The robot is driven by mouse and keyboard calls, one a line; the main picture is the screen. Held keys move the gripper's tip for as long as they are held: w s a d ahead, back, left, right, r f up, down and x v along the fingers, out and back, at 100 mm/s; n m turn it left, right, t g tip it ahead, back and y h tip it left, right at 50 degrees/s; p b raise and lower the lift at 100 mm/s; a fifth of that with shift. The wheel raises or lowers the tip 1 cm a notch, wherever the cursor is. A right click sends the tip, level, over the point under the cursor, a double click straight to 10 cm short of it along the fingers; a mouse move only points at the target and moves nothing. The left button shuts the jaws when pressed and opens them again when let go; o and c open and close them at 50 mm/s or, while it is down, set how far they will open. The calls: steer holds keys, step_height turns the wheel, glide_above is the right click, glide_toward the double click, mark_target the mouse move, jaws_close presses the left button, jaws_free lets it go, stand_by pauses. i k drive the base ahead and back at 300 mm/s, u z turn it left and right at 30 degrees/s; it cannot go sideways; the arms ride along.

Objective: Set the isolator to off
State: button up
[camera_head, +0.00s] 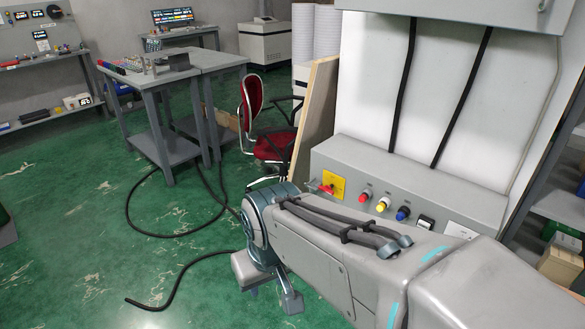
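The isolator (333,184) is a yellow plate with a red handle (326,189), on the left end of the grey control panel's sloping front. The handle sticks out toward the left; I cannot read its marked position. My arm reaches in from the lower right and passes in front of the panel's lower part. My gripper (268,289) hangs below the wrist, left of and lower than the isolator, and apart from it.
A wooden board (316,122) and red chair (272,146) stand behind. Black cables (170,232) lie on the green floor, which is open at left.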

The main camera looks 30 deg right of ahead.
mark_target(327, 189)
steer(key=z, duration=0.75)
steer(key=i, duration=1)
steer(key=z, duration=0.95)
